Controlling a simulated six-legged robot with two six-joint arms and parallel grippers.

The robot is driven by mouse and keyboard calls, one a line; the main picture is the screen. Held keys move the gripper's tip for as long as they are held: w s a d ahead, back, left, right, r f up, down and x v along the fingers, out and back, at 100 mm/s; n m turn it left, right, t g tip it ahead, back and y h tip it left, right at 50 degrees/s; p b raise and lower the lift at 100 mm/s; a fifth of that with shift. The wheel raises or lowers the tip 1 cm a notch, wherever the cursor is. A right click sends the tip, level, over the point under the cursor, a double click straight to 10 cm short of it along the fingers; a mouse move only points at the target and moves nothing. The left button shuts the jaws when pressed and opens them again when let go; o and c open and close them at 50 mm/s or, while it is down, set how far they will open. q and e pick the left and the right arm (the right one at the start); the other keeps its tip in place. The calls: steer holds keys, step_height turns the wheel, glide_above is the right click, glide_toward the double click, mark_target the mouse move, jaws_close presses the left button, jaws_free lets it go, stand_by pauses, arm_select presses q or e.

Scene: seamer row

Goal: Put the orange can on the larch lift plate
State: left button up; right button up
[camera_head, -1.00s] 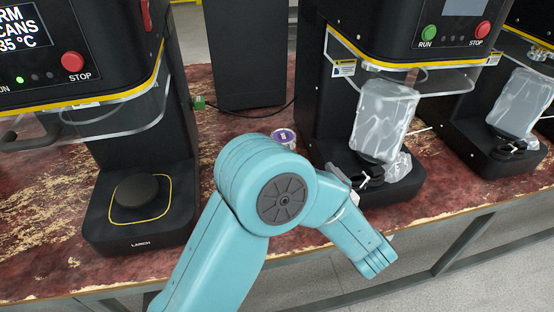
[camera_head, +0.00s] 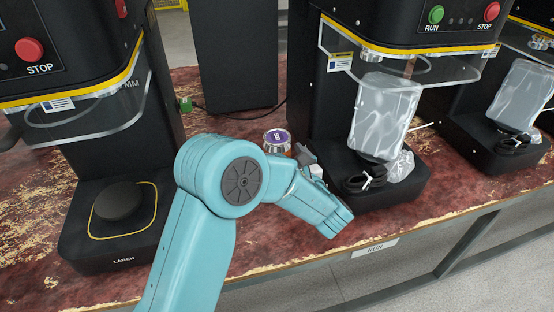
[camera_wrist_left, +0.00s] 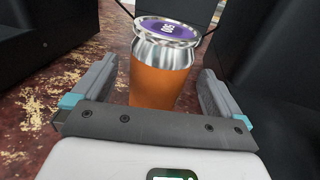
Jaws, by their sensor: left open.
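The orange can (camera_wrist_left: 157,82) stands upright between the two open fingers of my left gripper (camera_wrist_left: 153,88) in the left wrist view. It has a silver neck and a purple lid label. In the head view only the upper part of the can (camera_head: 277,141) shows behind my arm. My left gripper (camera_head: 305,160) is partly hidden by its own arm there. I see no finger closed on the can. The larch lift plate (camera_head: 118,201) is a round dark disc on the left machine's base, inside a yellow outline, and is bare. My right gripper is not in view.
The larch machine (camera_head: 95,120) has a clear guard above its plate. The machine to the right (camera_head: 400,190) carries a wrapped grey block (camera_head: 384,115) and coiled black cable. A black box (camera_head: 235,55) stands behind. Worn red bench top (camera_head: 210,122) lies between the machines.

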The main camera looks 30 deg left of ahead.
arm_select(q)
steer(key=x, duration=0.5)
steer(key=shift+w+a+r, duration=0.1)
steer(key=shift+a+r, duration=0.05)
steer(key=shift+r, duration=0.15)
steer(key=c, duration=1.6)
step_height(320, 180, up, 20)
steer(key=p, duration=0.3)
steer(key=shift+p, duration=0.35)
